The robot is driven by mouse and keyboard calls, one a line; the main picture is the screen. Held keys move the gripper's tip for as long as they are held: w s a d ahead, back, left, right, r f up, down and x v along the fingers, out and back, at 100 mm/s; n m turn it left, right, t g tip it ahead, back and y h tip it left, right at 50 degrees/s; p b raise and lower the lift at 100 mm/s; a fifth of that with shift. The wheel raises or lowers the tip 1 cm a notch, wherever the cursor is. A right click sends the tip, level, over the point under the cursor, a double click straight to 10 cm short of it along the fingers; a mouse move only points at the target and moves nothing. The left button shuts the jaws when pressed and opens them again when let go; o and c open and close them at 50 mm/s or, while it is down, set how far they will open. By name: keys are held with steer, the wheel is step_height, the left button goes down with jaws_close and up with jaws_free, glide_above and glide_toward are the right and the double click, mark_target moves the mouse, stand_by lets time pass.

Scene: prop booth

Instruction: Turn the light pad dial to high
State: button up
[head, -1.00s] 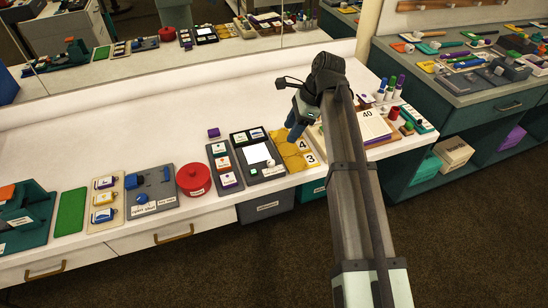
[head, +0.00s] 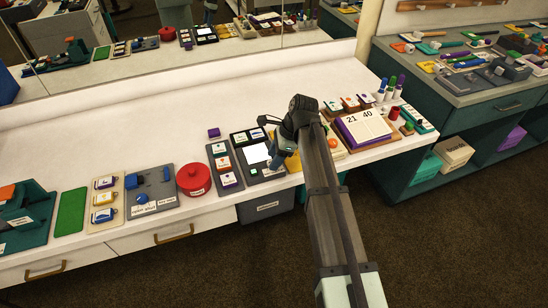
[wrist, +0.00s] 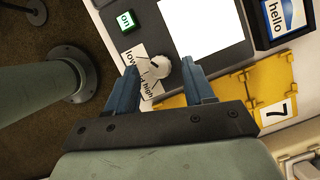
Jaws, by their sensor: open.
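The light pad (head: 269,176) is a dark grey board with a bright white screen, among the items along the counter front. In the wrist view the light pad (wrist: 222,60) shows its screen, a green "on" button (wrist: 126,20) and a white round dial (wrist: 160,66). A label beside the dial reads low and high, with the middle word partly covered. The dial has a dark pointer mark; its exact setting is hard to tell. My gripper (wrist: 159,70) is open, its blue fingers on either side of the dial. Contact cannot be told. In the head view my gripper (head: 277,157) hides the dial.
Yellow number tiles (wrist: 275,80) lie right beside the pad. A grey strip of cards (head: 225,165) and a red round pot (head: 194,179) stand to its left. A calendar stand (head: 363,127) is to the right.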

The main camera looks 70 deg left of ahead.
steer(key=shift+s+f, duration=0.15)
steer(key=shift+f, duration=0.15)
jaws_close()
stand_by(0.4)
